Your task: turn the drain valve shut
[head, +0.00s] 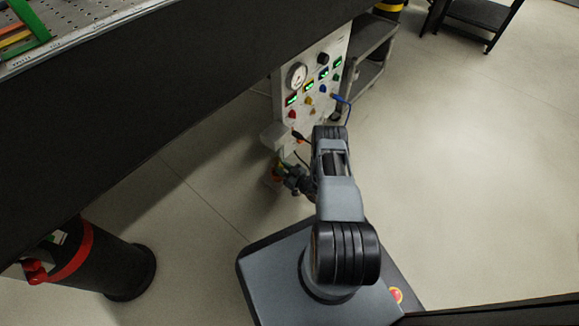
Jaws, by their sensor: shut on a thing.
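My gripper (286,179) is at the end of my arm, low in front of the grey instrument panel. It is shut on a small part at the panel's foot, where a bit of orange (276,178) shows beside the jaws. This looks like the drain valve, but it is small and mostly hidden by the gripper. I cannot tell which way its handle is turned.
The panel (315,62) carries a round gauge (297,76), green displays, coloured knobs and cables. A grey cart (370,55) stands behind it. A dark bench (110,110) fills the left. A black column with a red band (115,262) stands lower left. Floor at right is clear.

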